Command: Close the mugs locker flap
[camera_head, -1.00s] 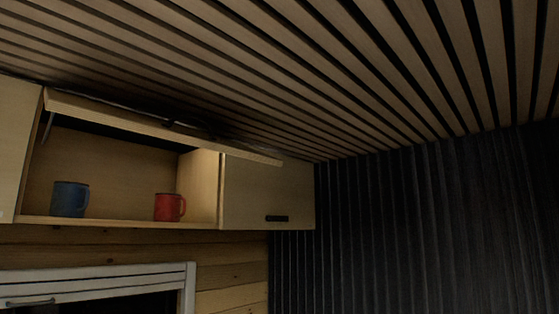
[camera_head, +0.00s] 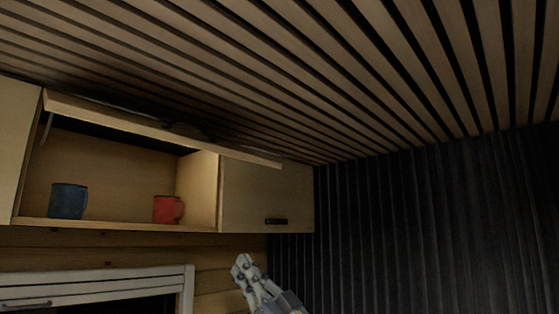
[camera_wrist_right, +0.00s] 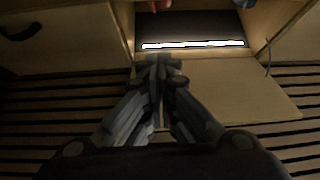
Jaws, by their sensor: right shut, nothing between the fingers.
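The mugs locker flap (camera_head: 150,124) is raised, hinged at the top and sticking out under the ceiling in the head view. The open locker (camera_head: 120,160) below it holds a blue mug (camera_head: 68,200) at left and a red mug (camera_head: 167,208) at right. My right gripper (camera_head: 240,262) is shut and empty, below the lockers and apart from the flap in the head view. In the right wrist view the picture is upside down; the shut fingers (camera_wrist_right: 159,62) overlap the flap (camera_wrist_right: 225,85), and contact cannot be told. My left gripper is out of view.
A shut locker door (camera_head: 262,195) with a dark handle (camera_head: 276,221) adjoins on the right. The slatted ceiling (camera_head: 300,80) is close above the flap. A white-framed window (camera_head: 187,290) lies below. A dark ribbed wall (camera_head: 420,220) is at right.

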